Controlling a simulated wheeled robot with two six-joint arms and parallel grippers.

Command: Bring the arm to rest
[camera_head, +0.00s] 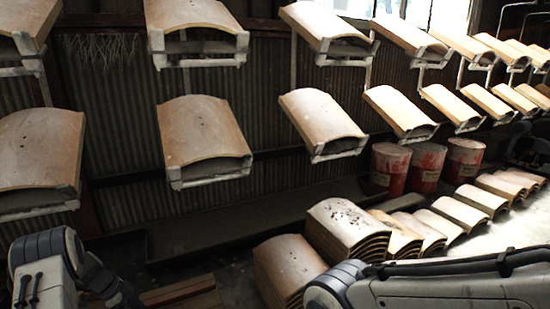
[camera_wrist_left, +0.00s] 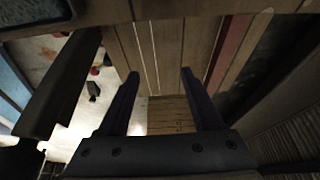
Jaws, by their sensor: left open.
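My left arm (camera_head: 48,262) shows at the lower left of the head view, bent, with its dark end low at the bottom edge. In the left wrist view my left gripper (camera_wrist_left: 160,76) has its two dark fingers apart with nothing between them. Wooden planks (camera_wrist_left: 155,45) lie beyond the fingertips. My right arm (camera_head: 430,284) lies across the lower right of the head view; its gripper is not seen.
Curved tiles (camera_head: 203,139) hang on white frames in two rows before a corrugated wall. Stacks of curved tiles (camera_head: 348,228) stand on the floor, close to my right arm. Red drums (camera_head: 426,168) stand behind them. A dark trough (camera_head: 235,222) runs below the hanging tiles.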

